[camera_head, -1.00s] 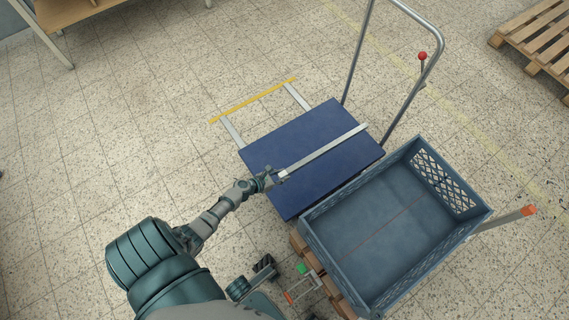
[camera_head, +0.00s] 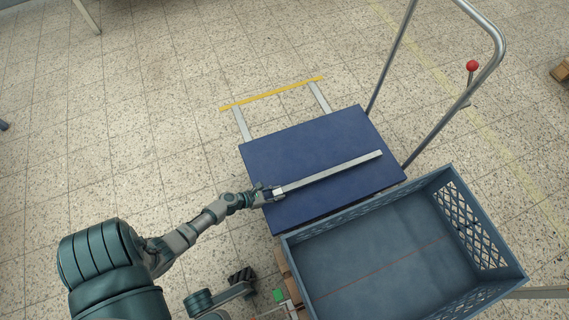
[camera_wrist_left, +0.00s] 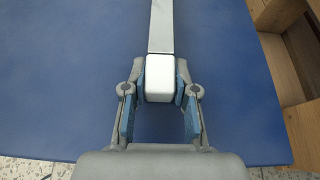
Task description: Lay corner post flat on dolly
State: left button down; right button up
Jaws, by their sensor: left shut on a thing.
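The corner post (camera_head: 335,170) is a long pale grey bar over the blue deck of the dolly (camera_head: 295,142). It runs from my left gripper toward the handle side, slightly raised to the right in the head view. My left gripper (camera_head: 270,194) is shut on its near end at the deck's left edge. In the left wrist view, the fingers (camera_wrist_left: 160,82) press both sides of the post (camera_wrist_left: 160,28), above the blue deck (camera_wrist_left: 70,70). I cannot tell whether the post touches the deck.
A grey-blue crate (camera_head: 332,228) stands close along the deck's front side. The dolly's tubular handle (camera_head: 388,65) rises at the right, with a red-knobbed lever (camera_head: 472,67) beside it. A yellow bar (camera_head: 270,94) on two pale arms lies behind the deck. Open floor lies left.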

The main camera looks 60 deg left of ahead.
pick_arm(q)
jog(key=shift+f, duration=0.3)
jog(key=c, duration=0.9)
grip_release()
jog(key=shift+s+f, duration=0.1)
jog(key=shift+o, duration=0.4)
jog(key=shift+s+f, duration=0.2)
jog(key=shift+f, duration=0.05)
jog(key=r+v, duration=0.1)
jog(key=v, duration=1)
jog(key=shift+r, duration=0.15)
